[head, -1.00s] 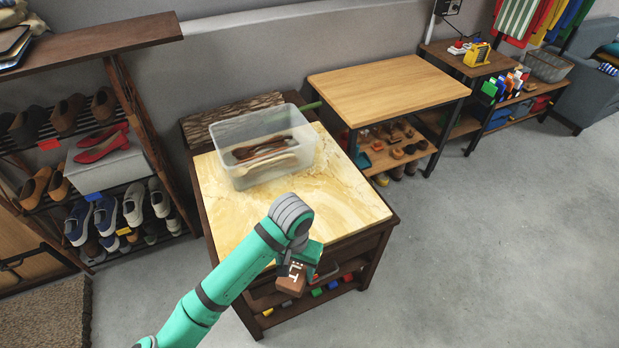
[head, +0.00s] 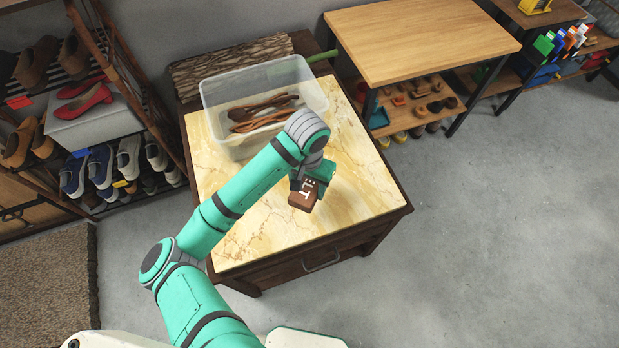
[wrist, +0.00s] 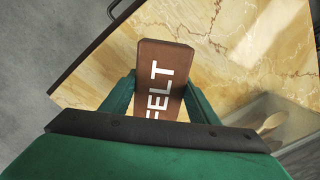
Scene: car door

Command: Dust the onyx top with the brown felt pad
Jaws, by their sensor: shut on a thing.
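The onyx top (head: 345,165) is a cream and amber veined slab on a dark wooden cabinet. It fills much of the wrist view (wrist: 240,50). My gripper (head: 308,190) is shut on the brown felt pad (head: 302,199), over the front right part of the top. In the wrist view the pad (wrist: 160,75), with white "FELT" lettering, sits between the two fingers of my gripper (wrist: 158,100). I cannot tell whether the pad touches the top, as its underside is hidden.
A clear plastic bin (head: 225,105) with brown wooden utensils (head: 262,108) stands on the back of the top. A log-like bark piece (head: 235,58) lies behind it. A wooden bench (head: 420,38) stands to the right, a shoe rack (head: 120,90) to the left. The right part of the top is clear.

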